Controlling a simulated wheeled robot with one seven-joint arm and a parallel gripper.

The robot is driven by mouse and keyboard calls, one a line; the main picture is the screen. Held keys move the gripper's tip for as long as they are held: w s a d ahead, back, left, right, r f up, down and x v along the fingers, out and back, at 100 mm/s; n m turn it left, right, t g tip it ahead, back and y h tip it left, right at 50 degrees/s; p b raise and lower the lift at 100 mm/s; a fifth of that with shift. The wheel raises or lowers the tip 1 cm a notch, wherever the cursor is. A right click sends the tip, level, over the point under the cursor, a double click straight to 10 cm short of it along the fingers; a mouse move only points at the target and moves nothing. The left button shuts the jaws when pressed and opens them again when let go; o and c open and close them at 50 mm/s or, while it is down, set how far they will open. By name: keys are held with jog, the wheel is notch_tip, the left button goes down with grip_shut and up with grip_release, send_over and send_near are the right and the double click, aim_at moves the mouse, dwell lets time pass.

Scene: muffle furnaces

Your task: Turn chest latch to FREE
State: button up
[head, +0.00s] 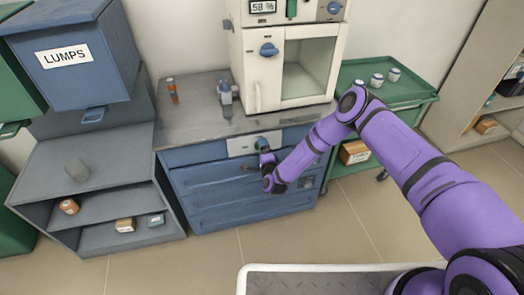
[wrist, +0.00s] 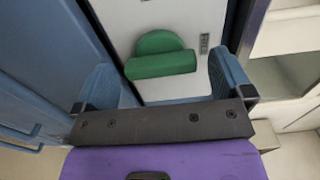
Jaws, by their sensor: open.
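The blue drawer chest (head: 235,185) stands under the metal worktop, with a pale latch panel (head: 240,146) at its top. The green latch knob (head: 261,143) sits on that panel. In the wrist view the knob (wrist: 160,56) shows a round disc with a thick grip bar lying nearly level. My gripper (head: 264,157) is at the chest front, just below the knob. In the wrist view its blue fingers (wrist: 166,78) are open, one left and one right of the bar, with nothing held. I cannot tell whether they touch the knob. A small marking (wrist: 204,43) right of the knob is unreadable.
A white furnace (head: 262,75) with a blue knob stands on the worktop (head: 190,118). An orange-topped item and a small grey device stand left of it. A green cart (head: 410,110) is at right, grey shelving with a LUMPS bin (head: 70,60) at left. Floor before the chest is clear.

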jog(key=v, duration=1)
jog(key=shift+s, duration=0.1)
dwell(0.3)
